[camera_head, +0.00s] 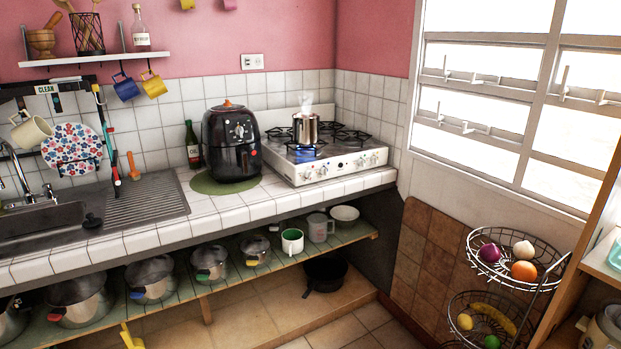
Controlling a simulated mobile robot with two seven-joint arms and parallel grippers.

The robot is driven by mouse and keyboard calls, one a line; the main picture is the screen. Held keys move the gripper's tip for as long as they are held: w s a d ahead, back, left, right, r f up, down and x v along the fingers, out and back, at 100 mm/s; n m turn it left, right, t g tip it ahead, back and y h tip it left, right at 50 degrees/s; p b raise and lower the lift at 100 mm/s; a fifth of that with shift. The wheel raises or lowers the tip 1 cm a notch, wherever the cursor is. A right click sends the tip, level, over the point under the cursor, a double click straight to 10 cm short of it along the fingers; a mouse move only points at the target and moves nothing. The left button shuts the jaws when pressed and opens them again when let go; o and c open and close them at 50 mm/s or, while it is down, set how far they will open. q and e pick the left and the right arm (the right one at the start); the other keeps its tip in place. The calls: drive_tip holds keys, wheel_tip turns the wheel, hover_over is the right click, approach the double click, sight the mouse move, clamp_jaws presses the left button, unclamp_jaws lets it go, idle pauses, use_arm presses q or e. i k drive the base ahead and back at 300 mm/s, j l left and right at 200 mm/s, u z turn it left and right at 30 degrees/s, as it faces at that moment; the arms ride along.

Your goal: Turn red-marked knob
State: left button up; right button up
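A white gas stove (346,170) stands on the tiled counter at centre right. Several pale knobs line its front panel, with some at the left end (314,174) and some at the right end (367,161). At this size I cannot tell which knob bears a red mark. A steel pot (306,130) sits on the stove's left side with steam above it. A blue flame (305,155) shows at the burner by the pot. Neither of my grippers is in view.
A black air fryer (231,145) stands on a green mat left of the stove, beside a dark bottle (192,146). Pots and mugs fill the open shelf (340,240) below. A wire fruit basket (510,262) stands at right. Counter (235,213) before the fryer is clear.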

sight(309, 173)
drive_tip(key=i+u, duration=0.15)
drive_tip(key=u, duration=0.3)
drive_tip(key=i+l+u, duration=0.1)
drive_tip(key=u, duration=0.35)
drive_tip(key=i+l+u, duration=0.3)
drive_tip(key=l, duration=0.25)
drive_tip(key=i+l+u, duration=0.15)
drive_tip(key=l, duration=0.15)
